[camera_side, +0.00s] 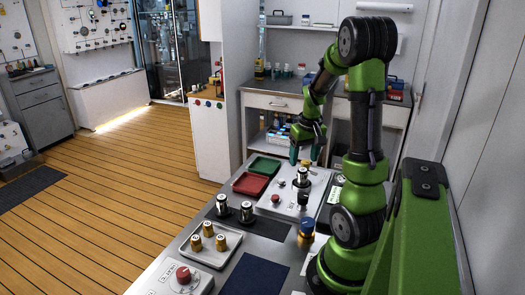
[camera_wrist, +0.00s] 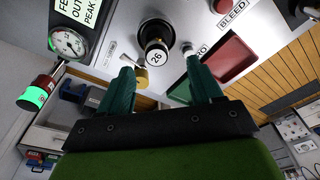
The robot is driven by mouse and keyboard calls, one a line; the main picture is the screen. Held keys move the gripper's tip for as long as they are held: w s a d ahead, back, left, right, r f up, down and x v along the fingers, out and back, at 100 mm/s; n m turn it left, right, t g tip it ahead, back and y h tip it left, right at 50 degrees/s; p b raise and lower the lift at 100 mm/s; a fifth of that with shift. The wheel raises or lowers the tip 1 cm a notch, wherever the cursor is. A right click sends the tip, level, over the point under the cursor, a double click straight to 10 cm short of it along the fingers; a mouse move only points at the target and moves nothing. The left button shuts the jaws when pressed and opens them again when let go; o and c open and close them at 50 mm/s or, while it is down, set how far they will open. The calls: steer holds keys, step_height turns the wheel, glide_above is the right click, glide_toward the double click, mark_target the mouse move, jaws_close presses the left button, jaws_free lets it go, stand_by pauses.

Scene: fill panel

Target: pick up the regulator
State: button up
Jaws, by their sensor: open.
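A black and silver upright part with a white cap marked 26 (camera_wrist: 156,52) stands on the grey fill panel (camera_wrist: 115,22); it looks like the regulator. In the side view, a black and silver part (camera_side: 302,177) on the panel seems to be the same one. Two similar black and silver parts, one (camera_side: 222,206) and another (camera_side: 246,213), stand on the bench nearer the camera. My gripper (camera_side: 305,153) is above the panel, pointing down. In the wrist view its teal fingers (camera_wrist: 160,85) are apart and empty, with the marked part ahead between their tips.
Red (camera_side: 250,183) and green (camera_side: 265,165) trays lie left of the panel. A red button (camera_side: 276,198) and a black knob (camera_side: 303,199) stand on it. A gauge (camera_wrist: 68,42) and brass fitting (camera_wrist: 140,77) are close by. A metal tray (camera_side: 228,254) holds brass parts.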

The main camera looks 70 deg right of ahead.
mark_target(303, 170)
steer(key=f, duration=0.5)
steer(key=d+f, duration=0.1)
steer(key=f, duration=0.1)
steer(key=shift+w+f, duration=0.15)
steer(key=shift+f, duration=0.15)
steer(key=shift+r, duration=0.1)
jaws_close()
